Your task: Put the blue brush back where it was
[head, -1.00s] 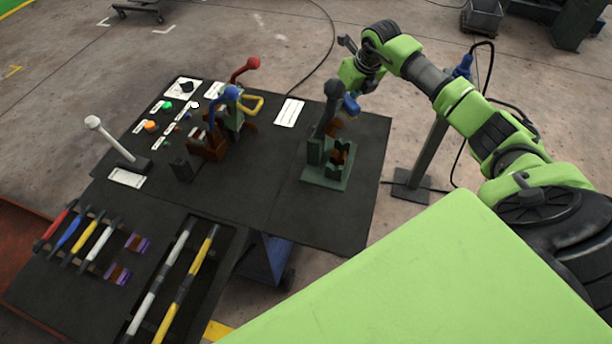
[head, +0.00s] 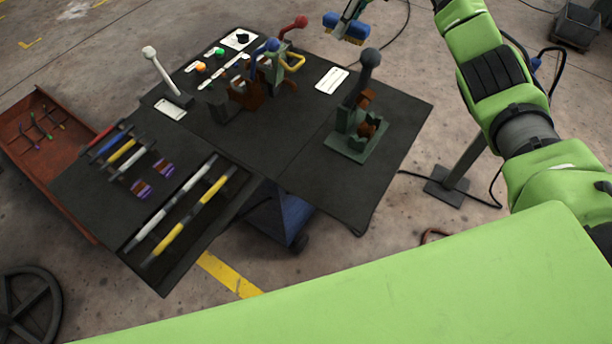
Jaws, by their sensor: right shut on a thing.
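The blue brush (head: 345,30) has a blue block with tan-brown bristles pointing down. It shows at the top of the head view, behind the dark table. My right gripper (head: 355,9) is shut on it from above, and the brush appears to hang in the air, clear of the fixtures. The top frame edge cuts off part of my right wrist. My left gripper is not in view.
The dark table (head: 300,130) carries a green fixture with a black-knobbed lever (head: 368,72), red- and blue-knobbed levers, and a white-knobbed lever (head: 158,65). Coloured handles and two long rods lie at the front left. A red tray (head: 45,130) stands left. A grey post stands right.

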